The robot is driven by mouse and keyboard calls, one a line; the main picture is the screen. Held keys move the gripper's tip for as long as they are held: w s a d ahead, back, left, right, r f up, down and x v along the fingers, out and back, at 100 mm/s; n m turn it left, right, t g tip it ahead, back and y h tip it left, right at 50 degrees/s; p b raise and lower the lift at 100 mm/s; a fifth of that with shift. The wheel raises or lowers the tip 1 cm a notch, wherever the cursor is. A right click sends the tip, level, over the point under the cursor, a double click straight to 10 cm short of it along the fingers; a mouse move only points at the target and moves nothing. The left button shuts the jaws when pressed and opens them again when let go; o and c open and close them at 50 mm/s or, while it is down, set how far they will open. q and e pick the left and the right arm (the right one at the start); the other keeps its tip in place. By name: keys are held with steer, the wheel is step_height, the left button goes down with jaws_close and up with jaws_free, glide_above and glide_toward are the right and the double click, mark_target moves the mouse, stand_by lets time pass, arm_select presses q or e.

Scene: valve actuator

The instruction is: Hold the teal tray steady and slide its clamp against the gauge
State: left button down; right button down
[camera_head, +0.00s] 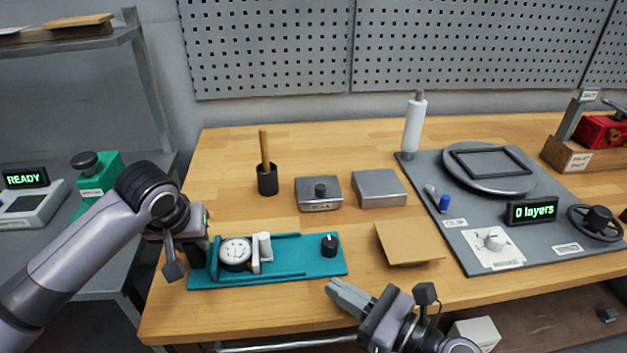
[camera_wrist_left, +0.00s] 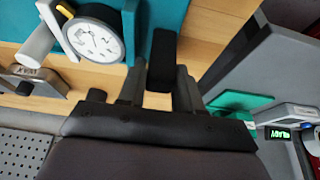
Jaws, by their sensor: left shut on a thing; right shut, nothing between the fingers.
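The teal tray (camera_head: 310,268) lies on the wooden table near its front left edge. A round white gauge (camera_head: 235,254) sits in its left half, and it also shows in the left wrist view (camera_wrist_left: 97,40). The off-white clamp (camera_head: 264,246) stands just right of the gauge, close to its rim; I cannot tell whether they touch. A black knob (camera_head: 329,244) is at the tray's right end. My left gripper (camera_wrist_left: 160,75) is shut on a black grip (camera_wrist_left: 162,50) at the tray's left end. My right gripper (camera_head: 334,288) is shut and empty, in front of the tray's right end.
A tan board (camera_head: 408,243) lies right of the tray. Behind are a dark cup with a stick (camera_head: 267,180), a grey box with a knob (camera_head: 319,194) and a plain grey box (camera_head: 379,188). A grey mat (camera_head: 470,240) with devices fills the right side.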

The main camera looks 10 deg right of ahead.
arm_select(q)
steer(key=c, duration=0.7)
jaws_free()
